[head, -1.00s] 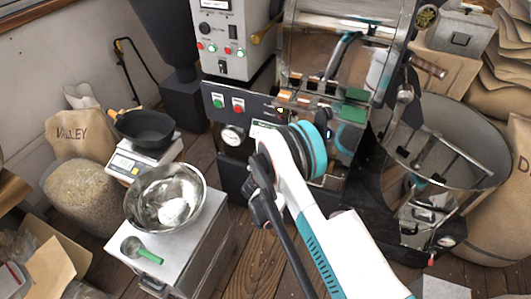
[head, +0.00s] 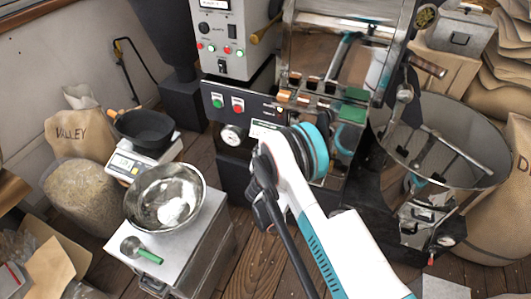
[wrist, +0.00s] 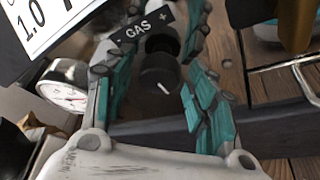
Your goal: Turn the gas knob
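The gas knob (wrist: 158,74) is black and round with a white pointer line. In the wrist view it sits below a black label (wrist: 143,25) reading "GAS" with a plus sign. My gripper (wrist: 162,62) is open, with one teal-padded finger on each side of the knob. Gaps show between the knob and the pads, and I cannot make out contact at the fingertips. The pointer line slants down and to the right in this view. In the head view my own arm hides the knob and the fingers, in front of the roaster's control panel (head: 258,108).
A pressure gauge (head: 231,135) is close to the left of my gripper. The round cooling tray (head: 480,178) stands to the right. A metal bowl (head: 150,208) and a green-handled scoop (head: 146,255) rest on a cabinet at left. Wooden floor is clear in between.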

